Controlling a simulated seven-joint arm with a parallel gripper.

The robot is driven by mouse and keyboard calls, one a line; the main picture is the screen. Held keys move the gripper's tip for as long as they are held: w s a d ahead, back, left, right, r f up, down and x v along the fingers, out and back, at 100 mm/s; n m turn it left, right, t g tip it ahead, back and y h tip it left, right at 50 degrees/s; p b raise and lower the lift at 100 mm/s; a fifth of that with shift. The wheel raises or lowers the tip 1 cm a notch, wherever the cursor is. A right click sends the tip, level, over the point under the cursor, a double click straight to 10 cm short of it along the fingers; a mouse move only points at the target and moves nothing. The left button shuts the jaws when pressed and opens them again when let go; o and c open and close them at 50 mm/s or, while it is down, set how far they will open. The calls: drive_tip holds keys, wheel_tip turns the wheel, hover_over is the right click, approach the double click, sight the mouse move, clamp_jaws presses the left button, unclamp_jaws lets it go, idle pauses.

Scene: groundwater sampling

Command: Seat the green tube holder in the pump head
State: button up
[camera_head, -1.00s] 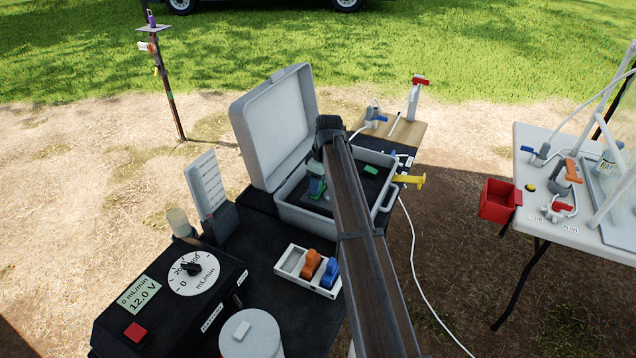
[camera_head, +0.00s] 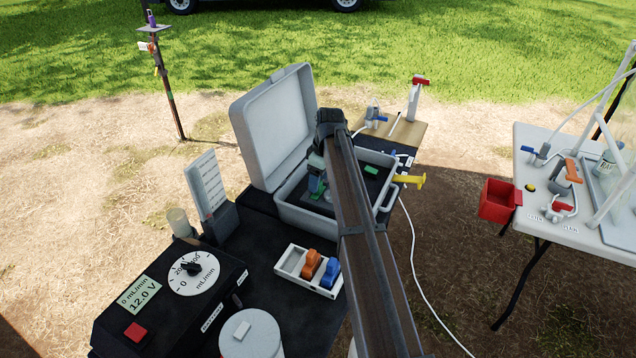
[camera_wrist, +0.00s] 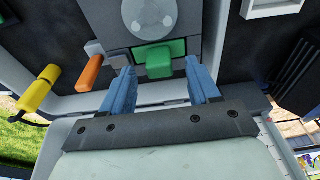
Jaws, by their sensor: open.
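The green tube holder (camera_wrist: 160,58) lies at the grey pump head (camera_wrist: 150,22), just below its round rotor in the wrist view. It looks lodged against the grey block there; I cannot tell whether it is fully down. My gripper (camera_wrist: 159,72) is open, with one blue finger on each side of the holder's near end and a gap to both. An orange lever (camera_wrist: 90,72) sticks out to the left of the pump head. In the head view, my gripper (camera_head: 314,184) is inside the open grey case, where my arm hides much of the pump head.
The case's raised lid (camera_head: 272,130) stands behind my gripper. A yellow handle (camera_head: 408,180) juts from the case's right side. A white tray (camera_head: 289,262) with orange and blue holders sits in front. Another green piece (camera_head: 371,170) lies on the dark panel.

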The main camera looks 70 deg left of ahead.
wheel_tip(320, 180, up, 10)
drive_tip(key=w+d, duration=0.1)
drive_tip(key=shift+w+f, duration=0.1)
idle(0.7)
